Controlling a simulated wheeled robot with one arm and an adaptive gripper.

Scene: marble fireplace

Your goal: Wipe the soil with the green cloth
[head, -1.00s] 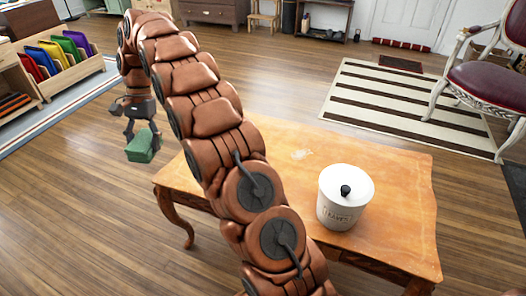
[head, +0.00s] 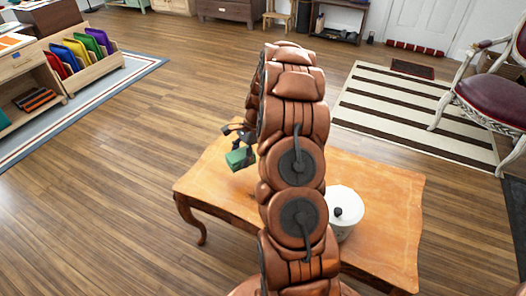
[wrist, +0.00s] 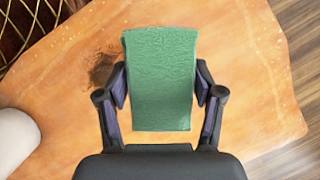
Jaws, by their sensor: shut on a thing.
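The green cloth (head: 237,158) is a folded block in my gripper (head: 243,146), over the far left part of the wooden table (head: 220,185). In the wrist view the cloth (wrist: 160,80) sits between the two fingers of my gripper (wrist: 160,92), which are shut on its sides. The soil (wrist: 103,68) shows in the wrist view as a dark brown smudge on the tabletop, just left of the cloth's upper part; the cloth may cover some of it. In the head view I cannot see the soil, as my arm blocks part of the table.
A white lidded canister (head: 345,210) stands on the table right of my arm, partly hidden; it also shows at the wrist view's left edge (wrist: 15,140). A red-seated chair (head: 490,95) and a striped rug (head: 410,120) lie beyond.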

